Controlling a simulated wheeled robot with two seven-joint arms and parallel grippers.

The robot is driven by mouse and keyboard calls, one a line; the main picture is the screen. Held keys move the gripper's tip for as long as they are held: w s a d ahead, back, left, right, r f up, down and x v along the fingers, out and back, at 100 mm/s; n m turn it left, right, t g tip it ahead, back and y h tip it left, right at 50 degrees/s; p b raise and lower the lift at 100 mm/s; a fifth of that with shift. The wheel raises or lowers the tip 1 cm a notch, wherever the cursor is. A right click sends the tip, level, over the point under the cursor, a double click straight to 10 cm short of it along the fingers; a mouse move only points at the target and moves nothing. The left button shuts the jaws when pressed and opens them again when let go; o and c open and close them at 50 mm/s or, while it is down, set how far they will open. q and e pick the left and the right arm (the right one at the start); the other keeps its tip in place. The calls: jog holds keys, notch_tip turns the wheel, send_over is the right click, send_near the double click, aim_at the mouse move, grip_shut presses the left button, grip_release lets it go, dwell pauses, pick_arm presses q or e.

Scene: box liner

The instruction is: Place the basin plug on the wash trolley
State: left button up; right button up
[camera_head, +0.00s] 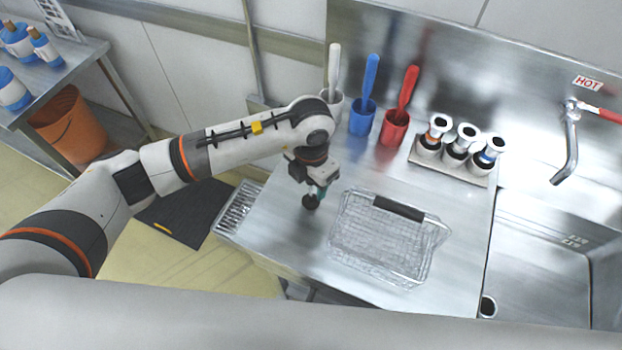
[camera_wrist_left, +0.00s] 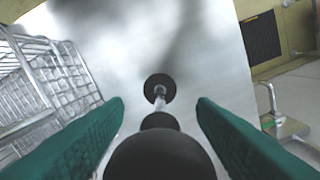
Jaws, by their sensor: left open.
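The basin plug (camera_head: 311,201), a dark round-ended piece, is on the steel worktop to the left of the wire basket. My left gripper (camera_head: 319,188) is right above it, pointing down. In the left wrist view the plug (camera_wrist_left: 160,160) shows as a black knob between the two green fingers, with a metal stem and a black disc beyond it. The fingers are apart, with gaps on both sides of the plug. The wash trolley (camera_head: 92,50) appears to be the steel one at the upper left. My right gripper is out of view.
The wire basket (camera_head: 345,250) stands close to the right of the gripper. Cups with white, blue (camera_head: 362,118) and red (camera_head: 393,127) brushes stand behind. A rack (camera_head: 427,163) and the sink (camera_head: 535,255) are to the right. Blue-labelled bottles (camera_head: 12,90) stand on the trolley; an orange bucket (camera_head: 70,122) is below.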

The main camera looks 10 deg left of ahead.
pick_arm(q)
notch_tip(320, 180, up, 11)
jog(key=b, duration=0.4)
jog(key=shift+f, duration=0.1)
jog(key=shift+r, duration=0.65)
